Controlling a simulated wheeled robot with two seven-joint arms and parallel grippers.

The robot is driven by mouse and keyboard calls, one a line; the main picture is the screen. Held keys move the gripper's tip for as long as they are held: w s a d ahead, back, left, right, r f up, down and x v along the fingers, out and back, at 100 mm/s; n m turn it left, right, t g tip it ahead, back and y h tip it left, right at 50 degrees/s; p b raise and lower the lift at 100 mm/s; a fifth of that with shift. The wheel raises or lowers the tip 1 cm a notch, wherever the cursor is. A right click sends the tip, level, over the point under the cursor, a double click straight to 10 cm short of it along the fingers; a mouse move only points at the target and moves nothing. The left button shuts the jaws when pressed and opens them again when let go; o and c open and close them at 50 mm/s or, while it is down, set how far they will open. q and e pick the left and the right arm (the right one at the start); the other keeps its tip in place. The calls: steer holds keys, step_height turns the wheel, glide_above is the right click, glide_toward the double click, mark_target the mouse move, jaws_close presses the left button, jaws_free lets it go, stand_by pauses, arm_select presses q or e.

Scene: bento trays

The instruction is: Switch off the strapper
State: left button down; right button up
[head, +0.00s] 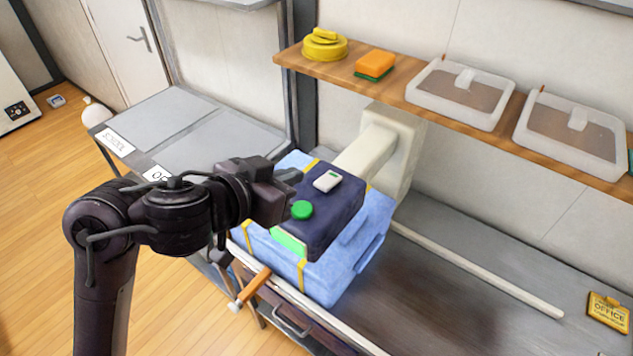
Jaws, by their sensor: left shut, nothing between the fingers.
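The strapper (345,205) is a dark navy head on a cream wall arm (365,155). On its top are a round green button (302,210) and a small white box (327,181) with a small green mark. A bright green strip (288,242) shows on its front edge. My left gripper (290,184) is shut and empty. It appears just left of the white box and behind the green button; whether it touches the strapper I cannot tell. My right gripper is not in view.
A light blue crate (335,275) with yellow straps sits under the strapper on the dark bench (440,300). An orange-handled tool (253,287) is at the bench's front edge. The shelf (395,90) above holds yellow rolls, a sponge and two lidded trays. A pale rail crosses the bench.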

arm_select(q)
steer(key=b, duration=0.2)
glide_above(328, 181)
steer(key=s+a, duration=0.2)
steer(key=s, duration=0.1)
step_height(328, 181, down, 4)
steer(key=shift+d+f, duration=0.15)
step_height(328, 181, down, 2)
steer(key=shift+f, duration=0.25)
steer(key=shift+s+a+f, duration=0.2)
steer(key=shift+a+f, duration=0.05)
steer(key=shift+f, duration=0.1)
steer(key=shift+s+a+f, duration=0.1)
steer(key=shift+s+f, duration=0.05)
steer(key=shift+s, duration=0.05)
steer(key=shift+w+f, duration=0.15)
